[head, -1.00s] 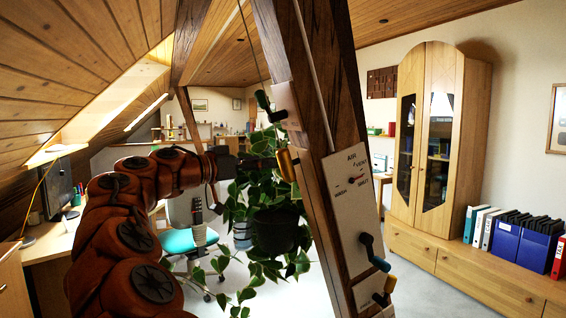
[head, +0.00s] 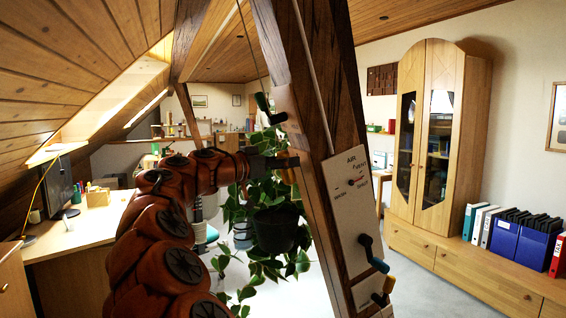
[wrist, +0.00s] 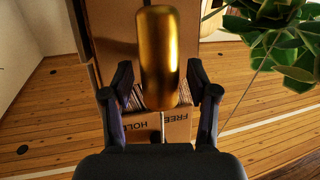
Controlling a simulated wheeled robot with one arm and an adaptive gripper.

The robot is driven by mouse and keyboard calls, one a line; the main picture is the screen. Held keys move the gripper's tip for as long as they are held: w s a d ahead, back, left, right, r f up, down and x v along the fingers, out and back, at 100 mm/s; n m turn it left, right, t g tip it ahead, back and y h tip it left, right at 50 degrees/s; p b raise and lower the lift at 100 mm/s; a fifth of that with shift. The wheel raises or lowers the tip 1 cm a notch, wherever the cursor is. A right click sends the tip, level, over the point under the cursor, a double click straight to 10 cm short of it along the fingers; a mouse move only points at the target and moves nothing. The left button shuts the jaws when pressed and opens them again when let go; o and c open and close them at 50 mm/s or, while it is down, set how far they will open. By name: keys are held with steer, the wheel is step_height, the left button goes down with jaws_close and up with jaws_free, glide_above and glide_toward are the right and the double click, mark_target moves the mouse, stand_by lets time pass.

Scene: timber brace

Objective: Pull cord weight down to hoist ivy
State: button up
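The brass cord weight (wrist: 159,50) hangs upright between the two fingers of my gripper (wrist: 160,80) in the wrist view. A gap shows on each side of it, so the gripper is open around it and not clamped. A thin cord meets one end of the weight. In the head view my gripper (head: 272,163) is at the timber post, with only part of the weight (head: 287,174) visible beyond it. The ivy (head: 262,192) hangs in a dark pot (head: 275,232) just below my gripper, and its leaves (wrist: 285,35) show at the wrist view's upper right.
The slanted timber post (head: 318,170) stands close beside my gripper. It carries a white panel (head: 352,205) with a blue lever (head: 373,252) and a yellow-tipped lever (head: 385,289). A dark green lever (head: 268,108) is above. A desk (head: 90,228) is at left, a cabinet (head: 433,130) at right.

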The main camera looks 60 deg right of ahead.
jaws_close()
stand_by(0.3)
steer(key=shift+f, duration=0.1)
